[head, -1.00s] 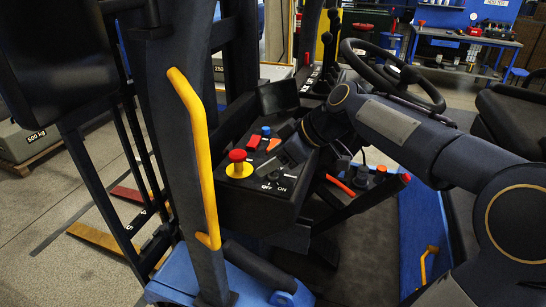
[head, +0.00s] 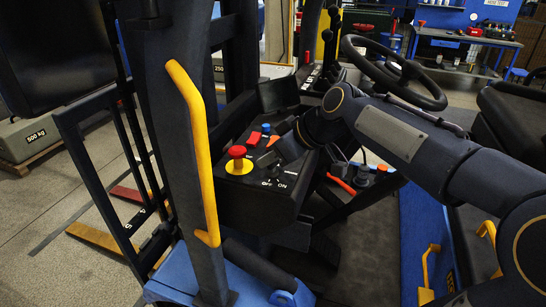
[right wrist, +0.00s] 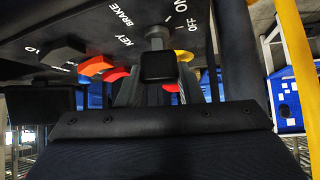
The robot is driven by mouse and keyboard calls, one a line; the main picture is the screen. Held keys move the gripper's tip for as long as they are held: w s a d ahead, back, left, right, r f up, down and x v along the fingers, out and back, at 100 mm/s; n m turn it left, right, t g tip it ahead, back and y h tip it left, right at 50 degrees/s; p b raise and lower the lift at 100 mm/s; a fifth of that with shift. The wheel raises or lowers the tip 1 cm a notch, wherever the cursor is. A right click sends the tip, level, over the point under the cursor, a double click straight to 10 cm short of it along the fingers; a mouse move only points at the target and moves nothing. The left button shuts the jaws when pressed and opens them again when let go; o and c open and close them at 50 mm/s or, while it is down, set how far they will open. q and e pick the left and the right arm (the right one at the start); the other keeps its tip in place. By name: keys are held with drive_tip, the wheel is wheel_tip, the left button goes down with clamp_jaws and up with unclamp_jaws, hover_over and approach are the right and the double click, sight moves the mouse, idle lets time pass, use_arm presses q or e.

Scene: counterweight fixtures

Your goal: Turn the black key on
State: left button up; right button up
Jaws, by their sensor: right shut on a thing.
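The black key (right wrist: 158,66) shows in the right wrist view as a dark square head on a grey stem at the panel, beside the ON and OFF marks. My right gripper (right wrist: 157,92) has its grey fingers on either side of the key head and is shut on it. In the head view my right gripper (head: 279,157) is over the dark control panel (head: 250,203), just above the OFF and ON labels. The wrist hides most of the key there, and its exact angle is hard to tell. My left gripper is not in view.
A red mushroom button on a yellow base (head: 238,161) stands close left of the gripper. Red, orange and blue controls (head: 265,129) sit behind it. A yellow handrail (head: 196,140) on a post is at the left. A steering wheel (head: 392,72) is behind my right arm.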

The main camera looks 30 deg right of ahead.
drive_tip(key=m+h, duration=0.2)
drive_tip(key=m, duration=0.1)
drive_tip(key=shift+t+p, duration=0.3)
drive_tip(key=shift+t, duration=0.1)
drive_tip(key=shift+m+h, duration=1.3)
drive_tip(key=shift+m, duration=0.3)
drive_tip(key=o, duration=1)
drive_tip(key=b+v, duration=0.1)
drive_tip(key=v, duration=0.7)
drive_tip(key=shift+f, duration=0.1)
